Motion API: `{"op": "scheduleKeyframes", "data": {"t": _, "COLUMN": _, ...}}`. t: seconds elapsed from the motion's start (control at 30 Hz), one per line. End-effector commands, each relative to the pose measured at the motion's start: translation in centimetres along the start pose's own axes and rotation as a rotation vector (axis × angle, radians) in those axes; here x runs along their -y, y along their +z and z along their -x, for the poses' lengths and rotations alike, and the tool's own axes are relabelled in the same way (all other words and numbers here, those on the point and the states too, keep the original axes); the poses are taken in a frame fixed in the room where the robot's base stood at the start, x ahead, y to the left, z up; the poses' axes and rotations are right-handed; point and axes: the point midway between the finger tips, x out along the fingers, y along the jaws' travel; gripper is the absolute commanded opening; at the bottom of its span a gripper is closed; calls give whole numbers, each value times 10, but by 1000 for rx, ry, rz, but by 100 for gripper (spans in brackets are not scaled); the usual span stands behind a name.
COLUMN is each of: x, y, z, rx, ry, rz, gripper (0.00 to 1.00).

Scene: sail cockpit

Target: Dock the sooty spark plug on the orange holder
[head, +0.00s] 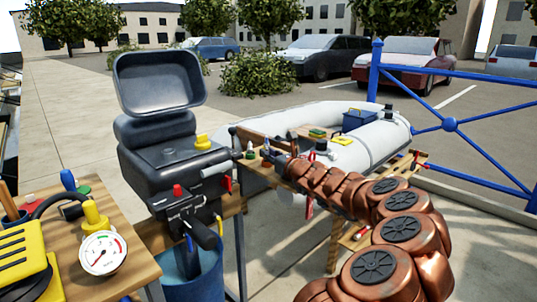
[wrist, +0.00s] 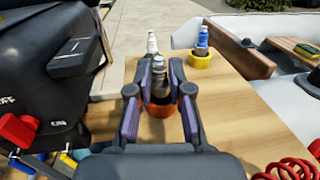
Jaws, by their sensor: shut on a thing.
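My gripper (wrist: 161,68) is shut on the sooty spark plug (wrist: 159,84), which stands upright between the purple finger pads in the wrist view. The orange holder (wrist: 158,110) shows directly around and below the plug's lower end, on the wooden table top. Whether the plug is seated in it or just above it I cannot tell, as the fingers hide part of the ring. In the head view my gripper (head: 274,157) is small over the table, and the plug and holder cannot be made out clearly there.
A pale plug (wrist: 152,43) stands just beyond my gripper. A blue-topped plug stands in a yellow holder (wrist: 202,61) at the far table edge. The black outboard motor (wrist: 45,75) is close on the left. Red coiled cord (wrist: 285,172) lies at right.

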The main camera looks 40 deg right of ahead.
Motion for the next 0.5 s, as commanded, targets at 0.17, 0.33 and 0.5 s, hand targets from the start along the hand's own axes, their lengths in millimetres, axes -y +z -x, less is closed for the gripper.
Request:
{"op": "scheduleKeyframes", "data": {"t": 0.17, "x": 0, "y": -1, "z": 0, "rx": 0, "ry": 0, "rz": 0, "gripper": 30}}
{"op": "scheduleKeyframes", "data": {"t": 0.33, "x": 0, "y": -1, "z": 0, "rx": 0, "ry": 0, "rz": 0, "gripper": 30}}
{"op": "scheduleKeyframes", "data": {"t": 0.5, "x": 0, "y": -1, "z": 3, "rx": 0, "ry": -1, "rz": -1, "gripper": 30}}
